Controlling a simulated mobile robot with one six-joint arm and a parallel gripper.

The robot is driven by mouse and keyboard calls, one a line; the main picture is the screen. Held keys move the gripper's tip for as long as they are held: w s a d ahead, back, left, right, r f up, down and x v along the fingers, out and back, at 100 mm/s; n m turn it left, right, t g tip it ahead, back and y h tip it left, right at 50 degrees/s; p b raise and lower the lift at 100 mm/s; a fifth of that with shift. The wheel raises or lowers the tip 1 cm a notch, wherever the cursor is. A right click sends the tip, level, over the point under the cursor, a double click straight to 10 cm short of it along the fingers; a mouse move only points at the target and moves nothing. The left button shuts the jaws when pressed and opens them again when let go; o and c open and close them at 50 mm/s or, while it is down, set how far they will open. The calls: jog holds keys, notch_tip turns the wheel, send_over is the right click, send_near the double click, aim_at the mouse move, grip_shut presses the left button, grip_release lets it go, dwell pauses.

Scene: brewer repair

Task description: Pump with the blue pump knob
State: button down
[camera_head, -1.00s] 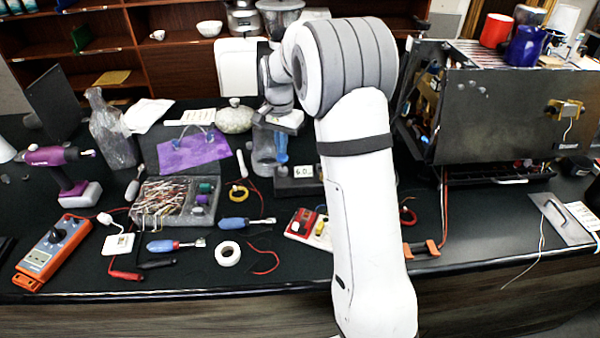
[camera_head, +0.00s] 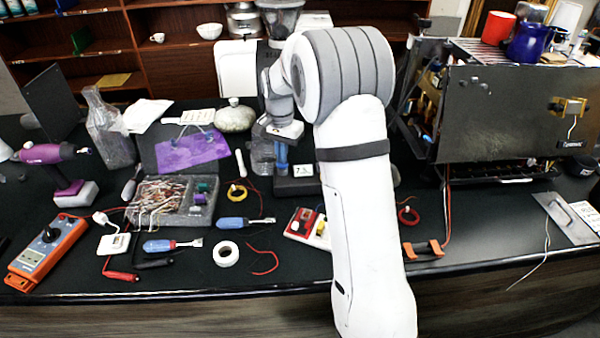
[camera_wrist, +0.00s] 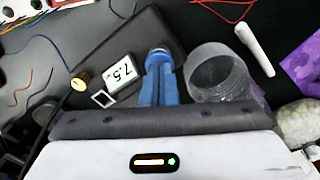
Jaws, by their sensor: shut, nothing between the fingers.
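My gripper (camera_wrist: 158,72) points down in the wrist view, its two blue fingers side by side and closed. A round blue pump knob (camera_wrist: 158,50) shows right at the fingertips, mostly hidden by them; I cannot tell whether they touch. The knob sits on a dark base plate (camera_wrist: 110,50) with a small display (camera_wrist: 123,75) that reads about 7.5. In the head view my gripper (camera_head: 281,165) reaches down behind the display (camera_head: 304,171), and the knob cannot be made out there.
A clear cylinder (camera_wrist: 218,72) stands close beside the fingers. A gauge with a yellow face (camera_wrist: 80,81) is on the other side. In the head view, a parts tray (camera_head: 170,218) lies left and a large machine (camera_head: 505,115) stands right.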

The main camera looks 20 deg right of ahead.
jog(key=shift+r+p, duration=1.7)
jog(key=shift+r, duration=0.65)
jog(key=shift+f, duration=0.15)
dwell(1.3)
dwell(0.9)
